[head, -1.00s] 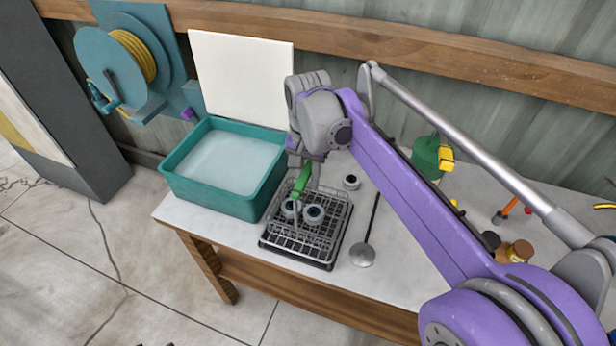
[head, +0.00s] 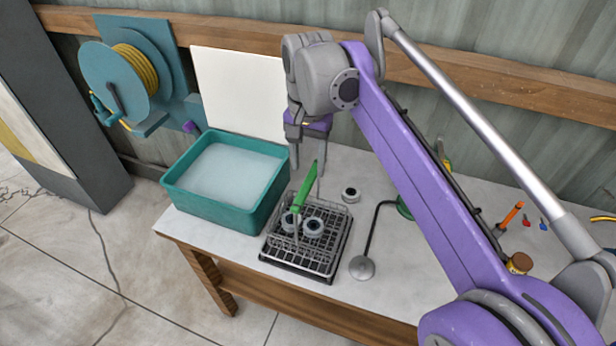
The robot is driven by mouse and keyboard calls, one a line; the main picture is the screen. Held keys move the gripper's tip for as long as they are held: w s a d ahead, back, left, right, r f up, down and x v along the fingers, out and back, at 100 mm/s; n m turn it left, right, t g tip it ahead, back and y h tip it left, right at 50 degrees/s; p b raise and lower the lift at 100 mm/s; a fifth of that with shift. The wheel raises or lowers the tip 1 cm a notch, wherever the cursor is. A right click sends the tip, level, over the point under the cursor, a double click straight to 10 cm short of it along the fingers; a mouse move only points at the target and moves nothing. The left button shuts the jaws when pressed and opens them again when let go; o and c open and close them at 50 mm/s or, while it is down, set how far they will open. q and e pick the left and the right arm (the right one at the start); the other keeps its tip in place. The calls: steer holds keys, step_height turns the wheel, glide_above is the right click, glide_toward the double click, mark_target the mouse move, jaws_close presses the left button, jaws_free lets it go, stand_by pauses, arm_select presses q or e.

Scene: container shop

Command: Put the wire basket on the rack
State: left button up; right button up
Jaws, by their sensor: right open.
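The wire basket (head: 325,248) is grey with a green handle (head: 304,189) standing up across its top. It holds two grey ring-shaped parts (head: 313,226). The basket sits level on a black rack (head: 280,263) on the workbench, whose dark edges show around its base. My right gripper (head: 308,162) is open and empty, with its fingers just above and around the top of the handle, apart from the basket. My left gripper is not in view.
A teal tub of liquid (head: 180,190) stands left of the basket. A third ring part (head: 350,194) and a long-handled round-ended tool (head: 362,267) lie to the right. A white panel (head: 240,85) stands behind. Small tools lie at far right.

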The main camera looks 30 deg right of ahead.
steer(key=shift+r, duration=1.3)
